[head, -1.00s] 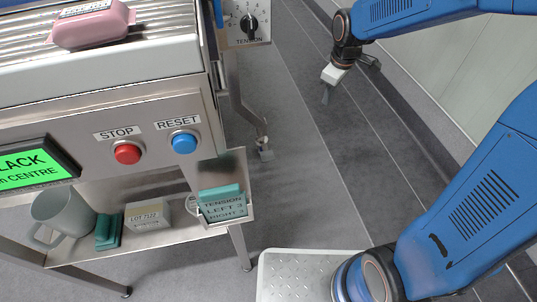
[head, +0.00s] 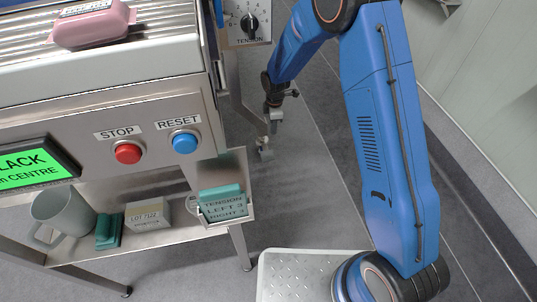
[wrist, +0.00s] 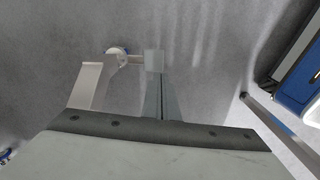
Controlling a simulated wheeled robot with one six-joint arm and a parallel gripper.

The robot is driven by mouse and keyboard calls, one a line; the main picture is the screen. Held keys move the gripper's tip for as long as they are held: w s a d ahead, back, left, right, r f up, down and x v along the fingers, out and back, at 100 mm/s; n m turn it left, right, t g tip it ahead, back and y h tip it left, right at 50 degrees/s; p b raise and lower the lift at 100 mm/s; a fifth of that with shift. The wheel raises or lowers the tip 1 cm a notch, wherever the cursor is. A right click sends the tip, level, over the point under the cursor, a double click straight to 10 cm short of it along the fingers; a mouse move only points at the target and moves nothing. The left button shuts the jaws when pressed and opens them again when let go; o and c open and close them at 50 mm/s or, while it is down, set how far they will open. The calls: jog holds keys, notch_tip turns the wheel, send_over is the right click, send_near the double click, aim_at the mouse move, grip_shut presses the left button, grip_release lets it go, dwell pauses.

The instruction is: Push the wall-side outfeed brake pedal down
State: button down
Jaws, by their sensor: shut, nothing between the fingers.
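The outfeed brake pedal is a small grey pad (head: 265,154) low by the caster at the foot of the conveyor's bent metal leg, right of the lower shelf. In the wrist view it is a pale square pad (wrist: 153,60) on a short arm from the caster (wrist: 117,51). My gripper (head: 273,129) is shut and empty, pointing down just above and slightly right of the pedal. In the wrist view my gripper's fingertips (wrist: 158,78) overlap the pad's near edge in line of sight. I cannot tell whether they touch it.
The metal leg (head: 241,100) stands left of my gripper. The shelf (head: 175,236) holds a mug, boxes and a tension card. The conveyor with its red STOP button (head: 128,153) and blue RESET button (head: 184,142) fills the left. Grey floor is clear right of the pedal.

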jog(key=n, duration=0.1)
send_near(269, 158)
notch_tip(269, 158, down, 6)
jog(key=shift+w+a+f, duration=0.1)
jog(key=shift+f, duration=0.15)
dwell(0.3)
jog(key=shift+w, duration=0.1)
